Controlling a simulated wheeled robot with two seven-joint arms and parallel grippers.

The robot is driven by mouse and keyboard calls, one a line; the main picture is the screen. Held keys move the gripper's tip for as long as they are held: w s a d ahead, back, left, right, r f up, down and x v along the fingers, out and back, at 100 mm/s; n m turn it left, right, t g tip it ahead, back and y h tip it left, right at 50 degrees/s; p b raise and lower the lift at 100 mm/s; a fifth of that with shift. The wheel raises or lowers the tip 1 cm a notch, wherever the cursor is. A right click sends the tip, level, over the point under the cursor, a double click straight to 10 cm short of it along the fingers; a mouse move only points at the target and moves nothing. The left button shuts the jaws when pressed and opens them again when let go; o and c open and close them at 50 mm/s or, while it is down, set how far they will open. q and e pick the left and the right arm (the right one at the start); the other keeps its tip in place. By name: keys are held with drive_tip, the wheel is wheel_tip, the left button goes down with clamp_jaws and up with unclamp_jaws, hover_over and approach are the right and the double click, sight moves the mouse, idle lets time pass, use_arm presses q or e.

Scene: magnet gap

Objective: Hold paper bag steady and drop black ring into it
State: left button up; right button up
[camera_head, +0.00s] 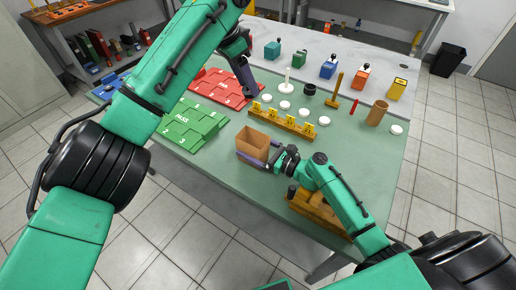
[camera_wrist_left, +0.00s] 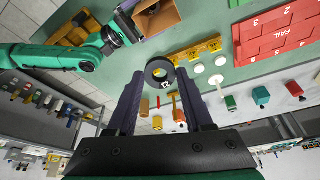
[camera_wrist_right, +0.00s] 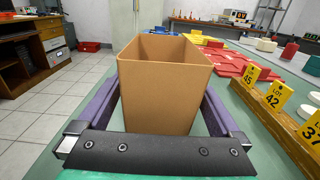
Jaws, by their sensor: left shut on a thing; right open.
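The paper bag (camera_head: 253,143) is an open-topped brown box shape, upright on the green table. It fills the middle of the right wrist view (camera_wrist_right: 160,95) and shows at the top of the left wrist view (camera_wrist_left: 172,18). My right gripper (camera_head: 261,153) is open, with one finger along each side of the bag. The black ring (camera_wrist_left: 152,78) is held between the fingertips of my left gripper (camera_wrist_left: 159,74), shut on it. In the head view my left gripper (camera_head: 248,88) is in the air beyond the bag, near the red trays; the ring cannot be made out there.
Red trays (camera_head: 222,88) and green trays (camera_head: 192,127) lie left of the bag. A wooden rack with yellow number tags (camera_head: 282,124) stands just behind it. White discs, coloured blocks and a brown cylinder (camera_head: 377,113) stand further back and right. Green table surface is free around the bag's left side.

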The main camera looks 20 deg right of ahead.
drive_tip(key=shift+c, duration=0.3)
drive_tip(key=c, duration=1.1)
use_arm(q)
wheel_tip(320, 180, down, 11)
drive_tip(key=a, duration=0.1)
drive_tip(key=shift+a, duration=0.35)
drive_tip(key=o, duration=1.3)
drive_tip(key=shift+o, duration=0.2)
drive_tip(key=shift+r, duration=0.1)
drive_tip(key=v, duration=1.2)
